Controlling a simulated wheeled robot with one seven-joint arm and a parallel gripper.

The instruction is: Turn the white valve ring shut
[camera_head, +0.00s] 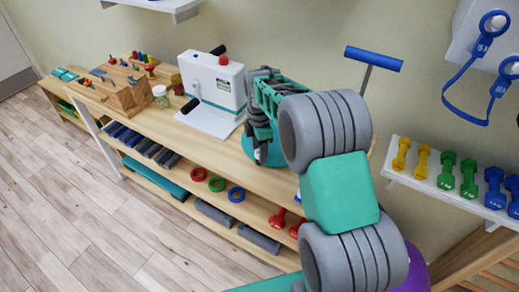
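I cannot make out a white valve ring; my arm covers part of the bench top. A white upright box on a white base plate (212,82) stands on the wooden bench, with a red knob on top and dark handles. My gripper (259,158) points down just right of this box, low over the bench. A teal rounded thing (247,147) shows partly behind it. My gripper's fingers are small and dark here, and I cannot see whether they are apart or hold anything.
A wooden block with pegs (128,92) and a small jar (161,97) stand left on the bench (165,128). A blue-topped T-bar (373,58) rises behind my arm. A dumbbell shelf (440,190) is at right. The wooden floor (70,190) at left is clear.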

